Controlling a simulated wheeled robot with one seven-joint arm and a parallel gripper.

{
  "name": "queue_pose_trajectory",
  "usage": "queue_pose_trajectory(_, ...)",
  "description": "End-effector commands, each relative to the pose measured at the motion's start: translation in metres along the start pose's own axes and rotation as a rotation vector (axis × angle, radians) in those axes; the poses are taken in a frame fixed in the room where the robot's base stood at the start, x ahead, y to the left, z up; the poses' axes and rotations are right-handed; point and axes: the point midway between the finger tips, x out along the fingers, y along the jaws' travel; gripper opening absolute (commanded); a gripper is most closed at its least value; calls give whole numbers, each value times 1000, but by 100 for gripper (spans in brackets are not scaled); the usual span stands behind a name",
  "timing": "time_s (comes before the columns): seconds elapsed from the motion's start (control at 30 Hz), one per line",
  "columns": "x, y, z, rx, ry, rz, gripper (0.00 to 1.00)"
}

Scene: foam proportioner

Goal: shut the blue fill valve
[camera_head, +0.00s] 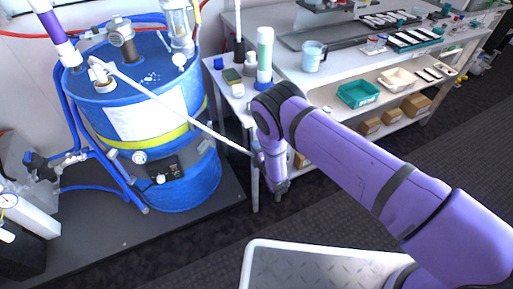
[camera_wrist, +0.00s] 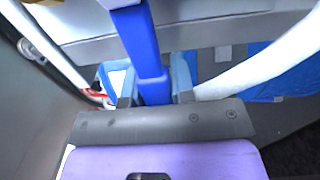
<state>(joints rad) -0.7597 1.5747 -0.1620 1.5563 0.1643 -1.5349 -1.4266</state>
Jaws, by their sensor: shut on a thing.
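In the wrist view a blue bar (camera_wrist: 146,50), which looks like the blue fill valve's handle, runs from the top edge down between the jaws. My gripper (camera_wrist: 154,88) has its two grey fingers on either side of this bar and is shut on it. The valve's body cannot be made out. In the head view my purple arm reaches in from the lower right, and its end is beside the white bench; the fingers and the held handle cannot be made out there. A thin white pipe (camera_head: 180,110) runs from the drum top toward my arm's end.
A large blue drum (camera_head: 185,190) with hoses stands on a dark platform (camera_head: 90,235) at left. The bench (camera_head: 290,75) with cups, trays and boxes stands behind my arm. In the wrist view a thick white tube (camera_wrist: 265,62) passes close right of the fingers.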

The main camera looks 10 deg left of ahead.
Motion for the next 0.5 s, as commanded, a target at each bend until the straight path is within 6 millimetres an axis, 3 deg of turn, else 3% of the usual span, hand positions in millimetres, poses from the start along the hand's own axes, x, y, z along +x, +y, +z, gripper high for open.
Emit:
queue_pose_trajectory(0.3,-2,-2,0,-3,0,-5,0)
queue_pose_trajectory(0.33,-2,-2,0,-3,0,-5,25)
queue_pose_trajectory(0.43,-1,-2,0,-3,0,-4,48)
queue_pose_trajectory(0.5,-1,-2,0,-2,0,-4,49)
